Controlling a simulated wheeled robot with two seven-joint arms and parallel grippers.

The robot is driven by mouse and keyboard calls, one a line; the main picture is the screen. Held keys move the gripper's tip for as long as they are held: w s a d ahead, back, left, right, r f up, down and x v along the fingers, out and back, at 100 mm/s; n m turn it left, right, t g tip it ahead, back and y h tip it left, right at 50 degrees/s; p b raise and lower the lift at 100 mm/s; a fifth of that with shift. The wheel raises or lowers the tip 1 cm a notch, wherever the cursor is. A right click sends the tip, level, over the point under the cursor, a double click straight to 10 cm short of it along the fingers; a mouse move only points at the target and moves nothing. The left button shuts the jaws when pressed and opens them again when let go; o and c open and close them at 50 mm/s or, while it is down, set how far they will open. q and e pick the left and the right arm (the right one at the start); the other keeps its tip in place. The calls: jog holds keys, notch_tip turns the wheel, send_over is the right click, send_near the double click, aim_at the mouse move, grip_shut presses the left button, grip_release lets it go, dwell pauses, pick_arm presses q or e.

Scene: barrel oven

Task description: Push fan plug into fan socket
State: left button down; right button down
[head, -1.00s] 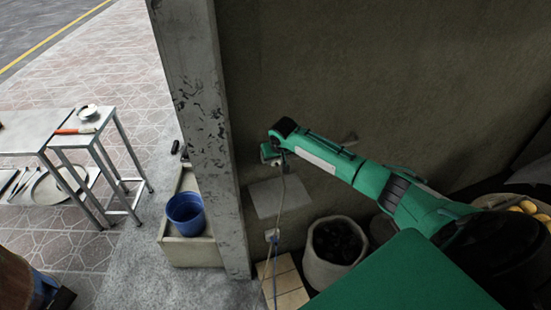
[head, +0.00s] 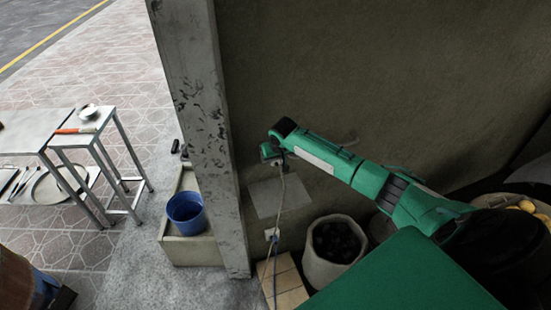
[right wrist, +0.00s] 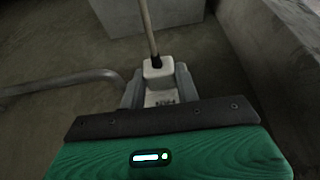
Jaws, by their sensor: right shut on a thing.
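My right gripper (head: 268,152) is close to the dark wall left of centre in the head view, just right of the concrete post. In the right wrist view its fingers (right wrist: 158,92) are shut on the white fan plug (right wrist: 157,68), with a cord (right wrist: 147,28) running from the plug's far end. In the head view the cord (head: 281,195) hangs from the gripper past a small white fitting (head: 271,234) low on the wall. I cannot tell whether that fitting is a socket. The fan socket cannot be clearly made out, nor can I tell whether the plug touches it. My left gripper is not in view.
The concrete post (head: 207,130) stands left of the gripper. A grey panel (head: 265,197) is below it. A bin of dark lumps (head: 318,268) and a blue bucket (head: 185,212) stand lower down. A grey pipe (right wrist: 65,84) shows in the right wrist view.

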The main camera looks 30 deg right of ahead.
jog(key=shift+w+d, duration=0.1)
jog(key=shift+w, duration=0.4)
jog(key=c, duration=0.9)
grip_release()
jog(key=shift+c, duration=0.2)
jog(key=shift+r, duration=0.1)
jog(key=b+v, duration=0.4)
jog(key=v, duration=0.9)
jog(key=shift+s+r, duration=0.25)
